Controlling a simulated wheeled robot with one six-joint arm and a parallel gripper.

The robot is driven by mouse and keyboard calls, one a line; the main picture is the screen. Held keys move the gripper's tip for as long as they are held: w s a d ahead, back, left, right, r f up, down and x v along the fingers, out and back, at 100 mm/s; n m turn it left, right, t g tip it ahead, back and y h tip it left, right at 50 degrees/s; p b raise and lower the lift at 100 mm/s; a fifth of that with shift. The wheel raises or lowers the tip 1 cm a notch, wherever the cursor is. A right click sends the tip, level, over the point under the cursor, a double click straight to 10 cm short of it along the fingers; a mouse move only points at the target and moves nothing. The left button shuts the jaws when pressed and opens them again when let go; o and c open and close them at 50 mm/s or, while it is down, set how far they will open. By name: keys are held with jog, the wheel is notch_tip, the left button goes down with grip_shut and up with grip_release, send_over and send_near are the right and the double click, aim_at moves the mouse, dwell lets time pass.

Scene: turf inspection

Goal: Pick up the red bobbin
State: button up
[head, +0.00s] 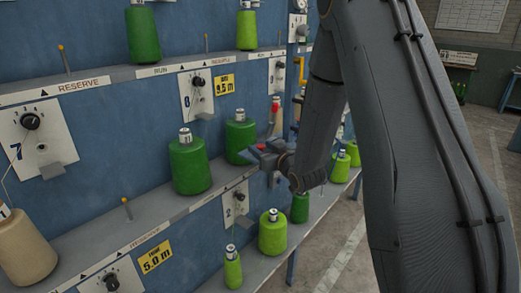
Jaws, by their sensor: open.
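A small red thing (275,106) shows on the far part of the rack, just above and behind my gripper. It is too small and too partly hidden to tell whether it is the red bobbin. No other clear red bobbin shows in the head view. My gripper (254,156) is open, with its fingers pointing left. It appears in front of the middle shelf, close to a dark green bobbin (239,138) in the picture. I cannot tell whether they touch. My arm hides part of the rack behind it.
Green bobbins stand on the shelves, including a large one (190,165) on the middle shelf and a lime one (272,233) on the lower shelf. A beige bobbin (26,250) is at lower left. Thin pegs (127,207) rise from shelf edges. Open floor (345,240) lies right of the rack.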

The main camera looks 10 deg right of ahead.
aim_at(259, 145)
jog(key=x, duration=0.1)
jog(key=p+x, duration=0.1)
jog(key=x, duration=0.1)
jog(key=shift+w+a+r+p, duration=0.15)
jog(key=shift+w+a+p, duration=0.05)
jog(key=shift+p, duration=0.15)
jog(key=shift+w+a, duration=0.1)
jog(key=shift+w, duration=0.4)
jog(key=c, duration=1.1)
